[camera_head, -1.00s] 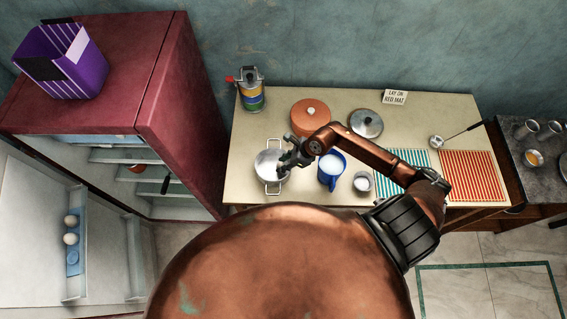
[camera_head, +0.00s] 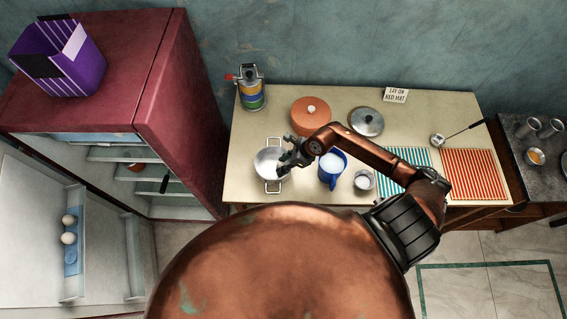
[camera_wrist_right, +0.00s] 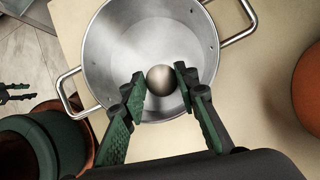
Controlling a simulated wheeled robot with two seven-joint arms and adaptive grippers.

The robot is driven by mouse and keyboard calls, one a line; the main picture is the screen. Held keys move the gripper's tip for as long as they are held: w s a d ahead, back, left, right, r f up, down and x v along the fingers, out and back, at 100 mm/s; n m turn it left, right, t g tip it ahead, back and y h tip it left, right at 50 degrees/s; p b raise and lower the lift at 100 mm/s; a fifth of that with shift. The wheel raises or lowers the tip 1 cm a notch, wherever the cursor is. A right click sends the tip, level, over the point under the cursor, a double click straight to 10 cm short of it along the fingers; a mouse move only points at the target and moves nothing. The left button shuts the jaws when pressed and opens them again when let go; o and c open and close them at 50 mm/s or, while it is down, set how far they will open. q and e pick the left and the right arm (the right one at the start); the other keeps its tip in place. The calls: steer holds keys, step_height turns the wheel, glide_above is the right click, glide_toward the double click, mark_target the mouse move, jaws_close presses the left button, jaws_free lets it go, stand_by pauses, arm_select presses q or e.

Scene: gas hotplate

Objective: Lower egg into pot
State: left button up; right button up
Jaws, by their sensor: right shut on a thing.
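The steel pot (camera_head: 268,177) with two side handles stands on the left part of the table. It also fills much of the right wrist view (camera_wrist_right: 105,45). My right gripper (camera_head: 285,164) is over the pot's right side in the head view. In the wrist view my right gripper (camera_wrist_right: 160,84) is shut on a round, shaded egg (camera_wrist_right: 161,80), held at the fingertips with the pot's interior behind it. How far the egg is from the pot bottom is hard to tell. Dark finger-like parts, seemingly my left gripper (camera_wrist_right: 15,93), show at the wrist view's left edge.
A blue jug (camera_head: 331,174) and a small glass (camera_head: 363,181) stand close right of the pot. An orange pot (camera_head: 311,112) and a metal lid (camera_head: 366,121) are behind. Striped mats lie right. The open fridge (camera_head: 175,90) stands left, with eggs (camera_head: 68,238) in its door.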

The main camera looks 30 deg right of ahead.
steer(key=shift+f, duration=0.2)
steer(key=o, duration=0.8)
steer(key=shift+c, duration=0.2)
steer(key=v, duration=1.2)
